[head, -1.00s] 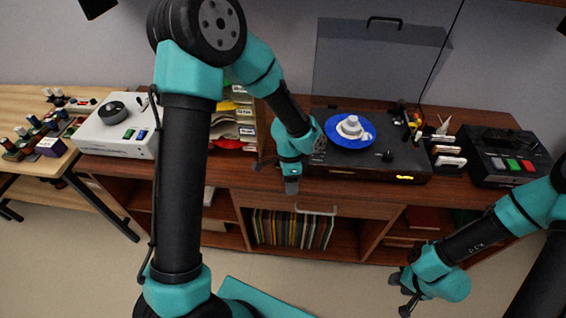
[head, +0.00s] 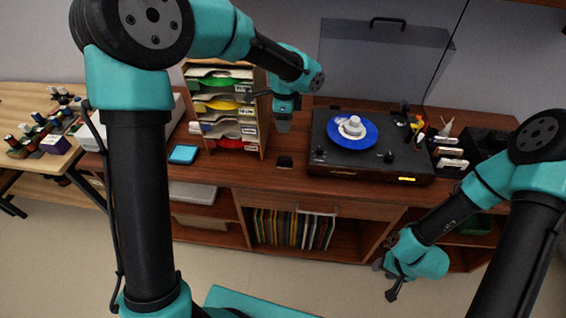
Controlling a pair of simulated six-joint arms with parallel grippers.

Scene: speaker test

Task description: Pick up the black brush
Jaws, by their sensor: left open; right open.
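A small black block (head: 285,162), which looks like the black brush, lies on the wooden cabinet top just left of the record player. Its bristles are too small to make out. My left gripper (head: 268,112) is open and empty, above and behind the black block in the head view, in front of the wall and beside the sleeve rack. My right gripper (head: 384,282) is open and empty, low in front of the cabinet at the right, far from the block.
The record player (head: 330,165) carries a blue disc (head: 365,135) with a white piece on it; its lid is raised. A rack of coloured sleeves (head: 228,88) and a blue square (head: 183,154) are at the left. A holder with white-labelled items (head: 452,163) stands at the right.

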